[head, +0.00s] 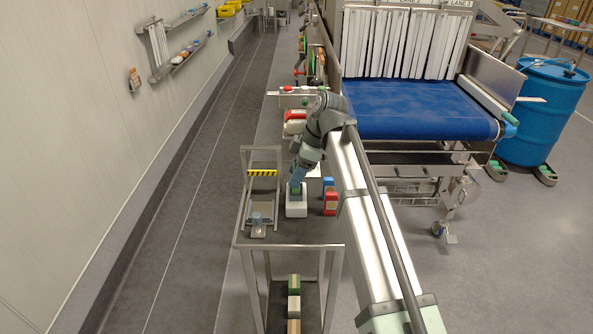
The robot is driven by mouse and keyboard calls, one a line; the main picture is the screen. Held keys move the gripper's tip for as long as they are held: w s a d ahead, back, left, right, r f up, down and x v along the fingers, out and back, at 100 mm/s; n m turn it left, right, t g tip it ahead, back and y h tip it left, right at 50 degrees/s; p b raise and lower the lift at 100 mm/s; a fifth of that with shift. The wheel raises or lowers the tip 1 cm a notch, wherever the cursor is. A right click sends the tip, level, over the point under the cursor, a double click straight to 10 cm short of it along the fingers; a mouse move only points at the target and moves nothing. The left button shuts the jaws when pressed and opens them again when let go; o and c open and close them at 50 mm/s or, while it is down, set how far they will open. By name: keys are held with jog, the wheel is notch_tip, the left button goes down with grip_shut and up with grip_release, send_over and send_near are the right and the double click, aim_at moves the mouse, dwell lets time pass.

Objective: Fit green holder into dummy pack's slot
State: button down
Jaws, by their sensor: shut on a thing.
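The dummy pack appears to be the pale block (296,211) on the metal cart, directly below my arm's end. My gripper (296,184) points down over the top of this block. It is shut on a small dark green piece (296,189), which I take to be the green holder. The holder is mostly covered by the gripper. It is at or just above the block's top; I cannot tell whether it is in the slot, which is hidden.
A red box (330,204) and a blue box stand close to the right of the block. The blue conveyor belt (420,110) is behind right, beside a blue drum (540,110).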

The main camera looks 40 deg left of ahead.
jog(key=shift+f, duration=0.95)
dwell(0.3)
jog(key=shift+c, duration=1.9)
grip_release()
jog(key=shift+r, duration=0.1)
jog(key=v, duration=1.3)
jog(key=shift+r, duration=0.3)
jog(key=shift+w+d, duration=0.15)
